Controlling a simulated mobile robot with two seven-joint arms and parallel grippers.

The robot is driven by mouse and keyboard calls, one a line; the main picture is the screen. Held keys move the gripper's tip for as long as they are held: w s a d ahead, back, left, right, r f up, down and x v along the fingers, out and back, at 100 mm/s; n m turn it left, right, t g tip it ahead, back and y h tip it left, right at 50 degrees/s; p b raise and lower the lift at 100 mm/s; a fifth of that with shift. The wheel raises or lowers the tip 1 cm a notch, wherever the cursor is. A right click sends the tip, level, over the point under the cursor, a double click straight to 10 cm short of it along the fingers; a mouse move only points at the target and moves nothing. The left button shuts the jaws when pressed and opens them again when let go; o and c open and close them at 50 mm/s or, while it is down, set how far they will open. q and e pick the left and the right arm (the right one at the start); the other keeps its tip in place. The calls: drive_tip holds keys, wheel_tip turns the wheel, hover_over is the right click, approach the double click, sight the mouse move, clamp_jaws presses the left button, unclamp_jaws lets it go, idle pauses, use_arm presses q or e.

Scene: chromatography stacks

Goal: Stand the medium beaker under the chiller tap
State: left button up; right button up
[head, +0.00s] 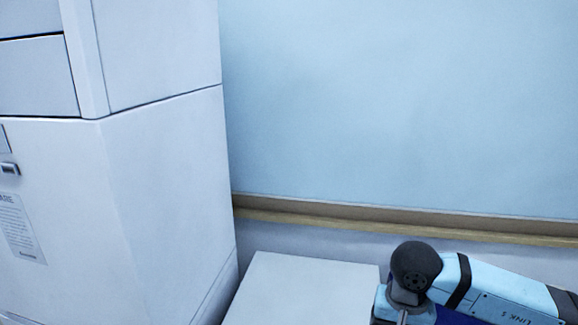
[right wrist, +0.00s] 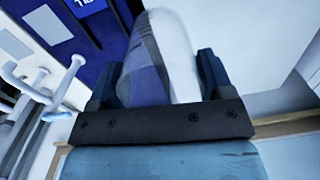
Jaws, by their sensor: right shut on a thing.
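My right gripper (right wrist: 160,88) shows in the right wrist view with its two dark fingers on either side of a smooth, rounded, partly see-through vessel (right wrist: 160,55). The vessel looks like the medium beaker and is held between the fingers; its far end is blurred and its markings cannot be read. In the head view my right arm reaches in at the lower right, and its gripper is below the picture edge. The chiller tap cannot be made out in either view. My left gripper is not in view.
A tall white cabinet (head: 165,190) fills the left of the head view. A white flat-topped surface (head: 300,290) stands beside it, bare where seen. A wooden rail (head: 400,222) runs along the blue wall. White pegs (right wrist: 40,95) and a dark blue panel (right wrist: 75,30) show in the wrist view.

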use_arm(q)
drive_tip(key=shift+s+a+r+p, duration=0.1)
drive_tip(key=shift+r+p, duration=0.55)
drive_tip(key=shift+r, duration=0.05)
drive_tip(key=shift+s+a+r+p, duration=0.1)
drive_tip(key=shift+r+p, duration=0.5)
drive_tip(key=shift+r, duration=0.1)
use_arm(e)
drive_tip(key=shift+s+d+f+n, duration=0.1)
drive_tip(key=shift+d+f+n, duration=0.1)
drive_tip(key=shift+d+n, duration=0.55)
drive_tip(key=shift+s+d+f+n, duration=0.2)
drive_tip(key=shift+d+n, duration=0.25)
drive_tip(key=shift+d, duration=0.45)
drive_tip(key=shift+s+d+f+n, duration=0.1)
drive_tip(key=shift+d+f+n, duration=0.1)
drive_tip(key=shift+d+n, duration=0.55)
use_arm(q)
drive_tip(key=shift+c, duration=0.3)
use_arm(e)
drive_tip(key=shift+w+d, duration=0.1)
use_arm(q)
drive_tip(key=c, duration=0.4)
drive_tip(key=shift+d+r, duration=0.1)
